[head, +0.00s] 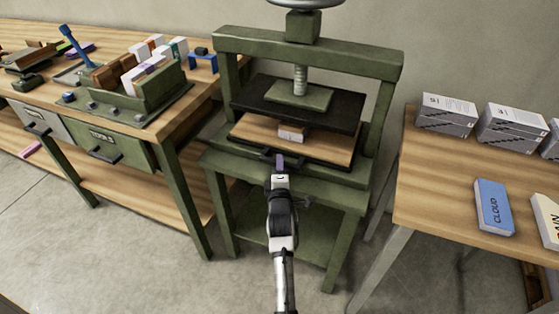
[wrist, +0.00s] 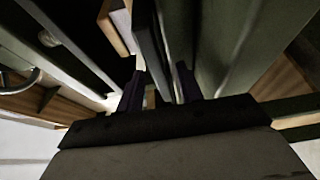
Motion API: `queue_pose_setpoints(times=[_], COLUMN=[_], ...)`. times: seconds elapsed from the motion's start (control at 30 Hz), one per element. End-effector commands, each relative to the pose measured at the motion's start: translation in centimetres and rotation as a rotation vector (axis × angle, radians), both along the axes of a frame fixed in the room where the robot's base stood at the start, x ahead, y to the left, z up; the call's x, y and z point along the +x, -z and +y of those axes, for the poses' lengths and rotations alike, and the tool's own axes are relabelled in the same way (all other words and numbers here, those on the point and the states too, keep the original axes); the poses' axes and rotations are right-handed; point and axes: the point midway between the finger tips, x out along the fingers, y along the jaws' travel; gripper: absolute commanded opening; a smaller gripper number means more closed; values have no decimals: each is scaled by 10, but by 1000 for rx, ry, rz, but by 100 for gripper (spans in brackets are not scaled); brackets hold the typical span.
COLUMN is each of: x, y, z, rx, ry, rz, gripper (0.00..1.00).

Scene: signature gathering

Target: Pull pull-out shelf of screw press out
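The green screw press (head: 308,47) stands in the middle of the head view, with its screw and dark upper plate above the pull-out shelf. The wooden pull-out shelf (head: 325,144) sits under the plate, with a dark handle (head: 262,155) along its front edge. A small block of paper or wood (head: 291,134) lies on the shelf. My gripper (head: 280,163) is at the handle. In the wrist view, its two dark purple fingers (wrist: 160,88) stand apart on either side of a dark bar, likely the handle (wrist: 150,45). A gap shows beside the left finger.
A workbench (head: 180,125) with drawers, a type box and tools stands at left. A wooden table (head: 440,175) at right holds several grey boxes (head: 446,116) and a blue book (head: 494,207). The floor in front of the press is clear apart from my arm.

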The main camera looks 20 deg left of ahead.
Motion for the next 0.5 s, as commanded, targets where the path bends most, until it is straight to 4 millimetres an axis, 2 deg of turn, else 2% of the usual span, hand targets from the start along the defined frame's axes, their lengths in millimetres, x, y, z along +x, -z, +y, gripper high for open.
queue_pose_setpoints(times=[0.4, 0.5], x=[-1, -1], y=[0, 0], z=[0, 0], rx=[0, 0], ry=[0, 0], rz=[0, 0], gripper=[36, 23])
